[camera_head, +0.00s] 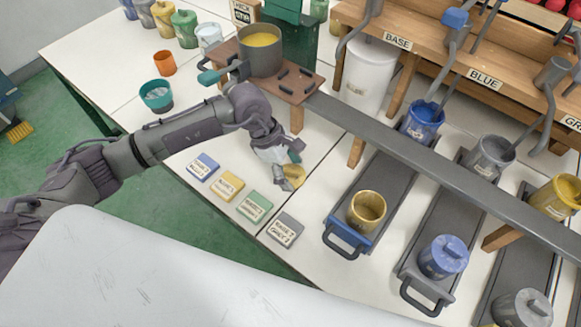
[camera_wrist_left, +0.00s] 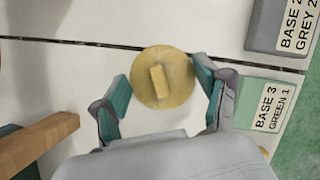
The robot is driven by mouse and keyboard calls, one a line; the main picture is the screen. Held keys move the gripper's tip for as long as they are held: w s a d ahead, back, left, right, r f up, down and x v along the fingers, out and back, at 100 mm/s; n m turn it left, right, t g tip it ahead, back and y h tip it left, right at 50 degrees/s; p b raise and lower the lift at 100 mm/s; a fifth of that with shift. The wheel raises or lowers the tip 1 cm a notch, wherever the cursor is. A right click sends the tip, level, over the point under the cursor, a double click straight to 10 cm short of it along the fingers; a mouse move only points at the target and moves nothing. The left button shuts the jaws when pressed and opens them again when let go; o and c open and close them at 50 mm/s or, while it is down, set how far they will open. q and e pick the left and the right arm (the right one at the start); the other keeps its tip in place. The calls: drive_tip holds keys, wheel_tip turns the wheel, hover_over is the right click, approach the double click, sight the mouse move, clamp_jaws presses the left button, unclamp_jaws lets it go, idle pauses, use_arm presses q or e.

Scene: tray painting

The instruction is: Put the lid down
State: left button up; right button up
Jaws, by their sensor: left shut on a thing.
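A round yellow lid (camera_wrist_left: 176,62) with a small block handle (camera_wrist_left: 160,83) is between the teal-tipped fingers of my left gripper (camera_wrist_left: 163,84). The fingers are shut on the lid at its two sides. In the head view the left gripper (camera_head: 291,170) holds the lid (camera_head: 295,177) over the white table, right of the coloured cards; I cannot tell whether the lid touches the tabletop. An open yellow pot (camera_head: 367,208) stands without a lid on the blue-fronted tray (camera_head: 343,228), right of the gripper. My right gripper is not in view.
A grey rail (camera_head: 400,140) runs above the trays. A pot of yellow paint (camera_head: 261,62) stands on a wooden stand (camera_head: 306,91). Blue (camera_head: 444,262) and grey (camera_head: 522,312) lidded pots stand at the right.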

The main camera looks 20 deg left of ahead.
use_arm(q)
drive_tip(key=o, duration=1)
drive_tip(key=shift+o, duration=0.2)
drive_tip(key=b+v, duration=0.1)
drive_tip(key=v, duration=1.1)
drive_tip(key=shift+b, duration=0.35)
